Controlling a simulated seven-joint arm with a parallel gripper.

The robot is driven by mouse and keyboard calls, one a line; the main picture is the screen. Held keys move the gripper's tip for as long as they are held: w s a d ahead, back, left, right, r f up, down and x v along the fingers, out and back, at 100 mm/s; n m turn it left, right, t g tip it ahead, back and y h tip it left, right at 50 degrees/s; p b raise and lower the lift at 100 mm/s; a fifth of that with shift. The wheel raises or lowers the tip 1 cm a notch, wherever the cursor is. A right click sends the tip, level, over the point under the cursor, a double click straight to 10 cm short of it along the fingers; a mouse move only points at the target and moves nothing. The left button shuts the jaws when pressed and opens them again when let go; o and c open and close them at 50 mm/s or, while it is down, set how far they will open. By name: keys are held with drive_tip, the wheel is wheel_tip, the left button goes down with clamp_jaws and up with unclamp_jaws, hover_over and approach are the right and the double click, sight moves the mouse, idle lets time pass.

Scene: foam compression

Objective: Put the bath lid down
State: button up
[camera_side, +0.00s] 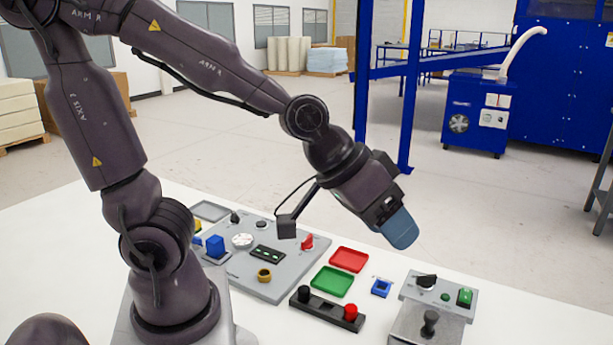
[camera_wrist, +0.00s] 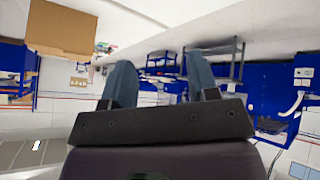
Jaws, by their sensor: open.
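My gripper (camera_side: 400,229) is raised in the air above the right part of the table, tilted, with its blue fingers pointing down to the right. In the wrist view my gripper (camera_wrist: 161,75) has its two blue fingers spread apart with nothing between them. A black knob (camera_side: 429,322) stands upright on a grey metal unit at the front right; this looks like the bath lid (camera_side: 410,322) with its handle. The lower part is cut off by the picture edge, so I cannot tell how the lid sits. My gripper is well above and apart from it.
A control box (camera_side: 440,293) with a dial and green switch adjoins the bath. A black block (camera_side: 327,312) with black and red knobs, a small blue block (camera_side: 381,288), green (camera_side: 333,281) and red (camera_side: 349,260) trays, and a grey panel (camera_side: 262,284) stand left of it.

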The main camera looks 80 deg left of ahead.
drive_tip(key=shift+o, duration=0.4)
drive_tip(key=s+a+r+m+g+y, duration=0.1)
drive_tip(key=s+a+r, duration=0.3)
drive_tip(key=s, duration=0.5)
drive_tip(key=a+y, duration=0.1)
drive_tip(key=a, duration=0.1)
drive_tip(key=shift+a+r+g, duration=0.2)
drive_tip(key=shift+a+g, duration=0.2)
